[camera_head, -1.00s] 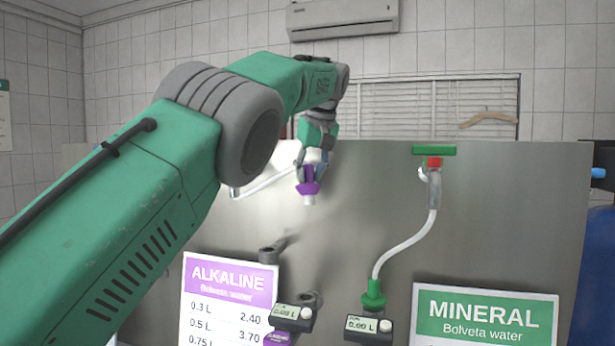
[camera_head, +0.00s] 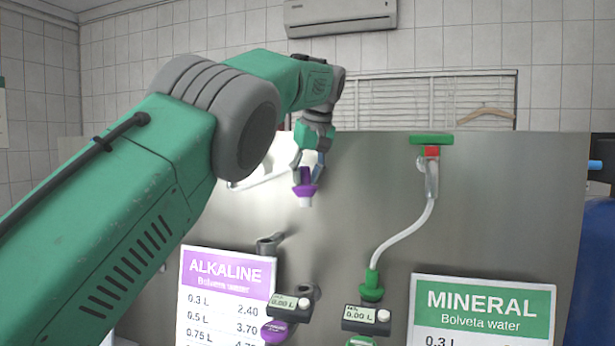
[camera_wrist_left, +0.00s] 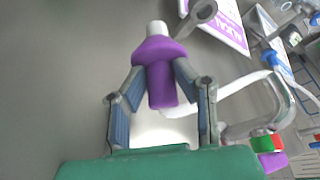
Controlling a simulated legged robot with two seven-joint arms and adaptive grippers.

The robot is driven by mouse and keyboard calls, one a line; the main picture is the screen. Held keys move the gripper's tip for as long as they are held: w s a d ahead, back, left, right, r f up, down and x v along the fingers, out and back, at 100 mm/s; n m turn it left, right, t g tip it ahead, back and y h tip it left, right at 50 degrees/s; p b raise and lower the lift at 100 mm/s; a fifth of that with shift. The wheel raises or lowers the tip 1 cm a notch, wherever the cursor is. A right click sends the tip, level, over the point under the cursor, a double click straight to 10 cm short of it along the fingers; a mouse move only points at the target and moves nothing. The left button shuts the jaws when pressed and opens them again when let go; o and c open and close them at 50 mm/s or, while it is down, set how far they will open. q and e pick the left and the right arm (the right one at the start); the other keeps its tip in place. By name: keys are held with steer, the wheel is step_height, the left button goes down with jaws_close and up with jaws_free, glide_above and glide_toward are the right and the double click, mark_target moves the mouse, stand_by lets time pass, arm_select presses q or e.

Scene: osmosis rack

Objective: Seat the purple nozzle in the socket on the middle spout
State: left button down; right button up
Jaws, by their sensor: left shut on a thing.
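The purple nozzle (camera_head: 305,190) has a white tip pointing down in the head view. My left gripper (camera_head: 307,177) is shut on it, in front of the steel panel. In the left wrist view, the nozzle (camera_wrist_left: 158,72) sits between the two fingers of my left gripper (camera_wrist_left: 160,80), its white end away from the palm. A grey spout (camera_head: 270,243) projects from the panel below and left of the nozzle, apart from it. A ring-ended grey spout (camera_wrist_left: 201,14) shows in the left wrist view, also apart from the nozzle. I cannot tell which spout is the middle one. My right gripper is out of view.
The steel panel (camera_head: 370,215) carries an alkaline price sign (camera_head: 228,268), a mineral price sign (camera_head: 483,300) and two small meters (camera_head: 290,305). A clear hose (camera_head: 405,233) runs down to a green nozzle (camera_head: 372,287) on the right. The panel around the held nozzle is clear.

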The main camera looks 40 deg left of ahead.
arm_select(q)
steer(key=shift+a+f+b, duration=0.2)
steer(key=shift+f+b, duration=1.35)
steer(key=shift+f, duration=1.55)
steer(key=shift+a+f+b, duration=0.15)
steer(key=shift+f+b, duration=1.45)
steer(key=shift+f, duration=1.45)
steer(key=shift+a+f+b, duration=0.2)
steer(key=shift+f+b, duration=1.35)
steer(key=shift+f, duration=1.55)
steer(key=shift+d+f+p, duration=0.15)
steer(key=shift+f+p, duration=0.05)
steer(key=shift+p, duration=0.2)
steer(key=shift+f, duration=0.15)
steer(key=shift+f+b, duration=0.35)
steer(key=shift+f, duration=0.65)
steer(key=shift+f, duration=0.4)
